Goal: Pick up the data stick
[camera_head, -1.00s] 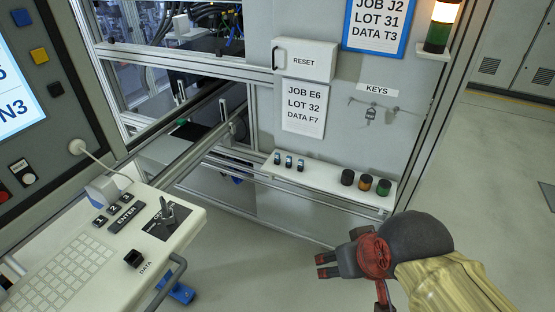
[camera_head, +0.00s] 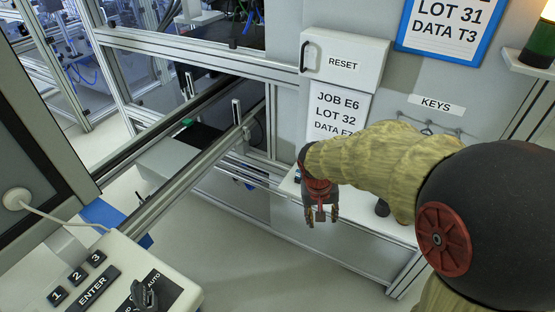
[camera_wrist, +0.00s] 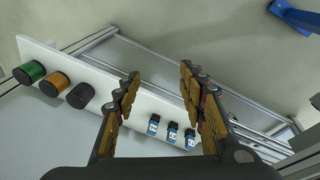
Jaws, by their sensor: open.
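Three small data sticks (camera_wrist: 172,132), blue and black with pale labels, stand in a row on the white shelf (camera_wrist: 50,60) in the wrist view. My gripper (camera_wrist: 158,85) is open and empty there, its padded fingers spread on either side of the view. The leftmost stick shows between the fingers, and the rightmost is beside the right finger. In the head view my gripper (camera_head: 320,218) points down in front of the shelf and my arm hides the sticks. I cannot tell the height above them.
Green (camera_wrist: 29,72), orange (camera_wrist: 55,84) and black (camera_wrist: 80,95) round knobs sit along the same shelf. A RESET box (camera_head: 343,63) and a JOB E6 sheet (camera_head: 337,112) are on the wall above it. A keypad console (camera_head: 95,285) stands at lower left. The floor between is clear.

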